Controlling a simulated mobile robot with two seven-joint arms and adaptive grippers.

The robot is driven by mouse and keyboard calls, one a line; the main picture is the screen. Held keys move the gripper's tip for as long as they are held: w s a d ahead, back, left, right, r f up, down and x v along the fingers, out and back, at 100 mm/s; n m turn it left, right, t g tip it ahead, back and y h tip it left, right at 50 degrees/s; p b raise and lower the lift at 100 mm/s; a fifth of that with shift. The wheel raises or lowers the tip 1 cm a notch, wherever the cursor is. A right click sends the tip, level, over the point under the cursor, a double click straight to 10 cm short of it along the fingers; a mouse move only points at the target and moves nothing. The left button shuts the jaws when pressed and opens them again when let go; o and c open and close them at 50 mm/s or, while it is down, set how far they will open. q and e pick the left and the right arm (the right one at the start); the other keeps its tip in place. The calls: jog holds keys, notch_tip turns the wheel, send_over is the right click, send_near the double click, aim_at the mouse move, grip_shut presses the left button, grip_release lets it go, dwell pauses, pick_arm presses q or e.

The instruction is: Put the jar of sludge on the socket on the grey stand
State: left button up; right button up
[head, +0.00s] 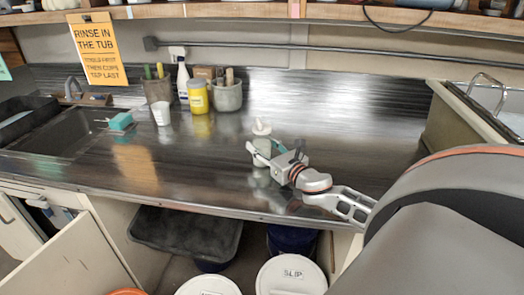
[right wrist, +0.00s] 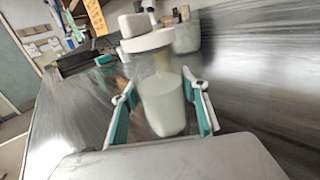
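A clear jar with a white lid and pale, cloudy contents, which looks like the jar of sludge (right wrist: 164,104), stands between the fingers of my right gripper (right wrist: 160,92) in the right wrist view. The fingers are spread, one on each side of it; I cannot tell whether either touches it. In the head view, my right gripper (head: 266,152) is low over the dark counter, and the jar's white top (head: 261,127) shows just behind it. Most of the jar is hidden there. I cannot make out the grey stand or its socket. My left gripper is not in view.
A yellow-labelled jar (head: 198,97), a grey pot of tools (head: 228,97) and a white cup (head: 161,114) stand at the back left. A sink (head: 60,135) is at the far left. The counter (head: 350,125) right of the gripper is bare. Lidded buckets (head: 290,275) stand below.

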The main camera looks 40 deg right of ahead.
jog(key=c, duration=0.7)
jog(key=shift+r, duration=0.1)
jog(key=shift+r, duration=0.1)
